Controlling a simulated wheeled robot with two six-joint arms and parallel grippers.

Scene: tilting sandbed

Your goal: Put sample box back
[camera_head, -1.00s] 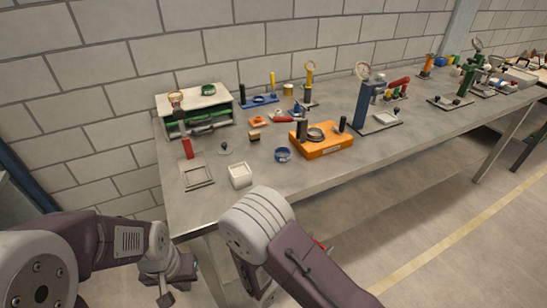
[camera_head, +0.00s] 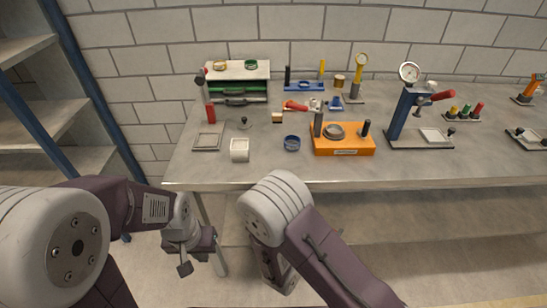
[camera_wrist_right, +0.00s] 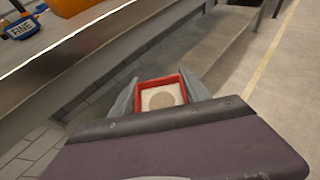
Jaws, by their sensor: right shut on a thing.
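A small open box with a red rim (camera_wrist_right: 159,79) and a pale inside with a round beige patch shows in the right wrist view. I take it to be the sample box. My right gripper (camera_wrist_right: 160,94) is shut on it, one grey finger on each side, held out beside the table edge over the floor. In the head view my right forearm hides the box. My left gripper (camera_head: 200,260) hangs low in front of the table's left end, away from the objects; its jaw opening is not clear.
Shelving (camera_head: 60,110) stands left. The table's front strip is clear.

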